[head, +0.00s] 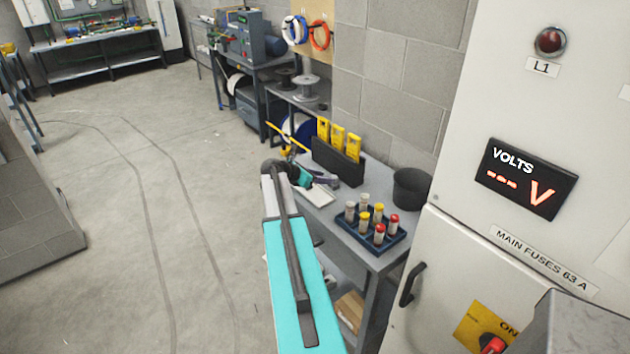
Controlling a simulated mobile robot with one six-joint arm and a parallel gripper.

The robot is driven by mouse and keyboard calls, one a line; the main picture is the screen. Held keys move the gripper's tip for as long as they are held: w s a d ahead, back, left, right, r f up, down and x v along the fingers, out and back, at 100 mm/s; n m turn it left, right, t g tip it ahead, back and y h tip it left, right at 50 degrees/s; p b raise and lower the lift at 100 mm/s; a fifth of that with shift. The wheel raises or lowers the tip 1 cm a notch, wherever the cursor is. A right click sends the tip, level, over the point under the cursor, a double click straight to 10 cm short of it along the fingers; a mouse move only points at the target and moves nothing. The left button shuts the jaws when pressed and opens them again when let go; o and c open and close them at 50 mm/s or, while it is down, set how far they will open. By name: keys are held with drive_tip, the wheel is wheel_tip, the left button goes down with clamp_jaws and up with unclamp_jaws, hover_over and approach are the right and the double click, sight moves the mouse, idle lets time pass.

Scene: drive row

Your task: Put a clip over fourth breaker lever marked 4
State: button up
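My gripper (325,178) is small in the head view, at the end of my turquoise arm, over the left part of the grey bench. My arm's parts crowd it, and I cannot tell whether its fingers are open or hold anything. Several yellow pieces (338,137) stand upright in a black holder (337,164) just behind it. They may be the clips, but their shape is too small to be sure. No breaker lever marked 4 shows in this view.
A blue tray (375,243) of red-, yellow- and pale-topped cylinders and a dark bin (411,188) stand on the bench (352,228). The cabinet (455,240) at right has a voltmeter (527,178) and a red switch (492,345). Open floor (130,220) lies left.

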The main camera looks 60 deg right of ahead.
sight(333, 177)
drive_tip(key=shift+b+x, duration=0.45)
drive_tip(key=shift+x, duration=3.1)
drive_tip(key=shift+a, duration=0.1)
drive_tip(key=shift+c, duration=0.2)
drive_tip(key=c, duration=0.6)
drive_tip(key=shift+r, duration=0.1)
drive_tip(key=shift+c, duration=0.6)
drive_tip(key=shift+r, duration=0.1)
drive_tip(key=shift+s+r+p, duration=0.2)
drive_tip(key=shift+r+p, duration=0.45)
drive_tip(key=shift+r, duration=0.15)
drive_tip(key=shift+r+p, duration=0.65)
drive_tip(key=shift+r, duration=0.45)
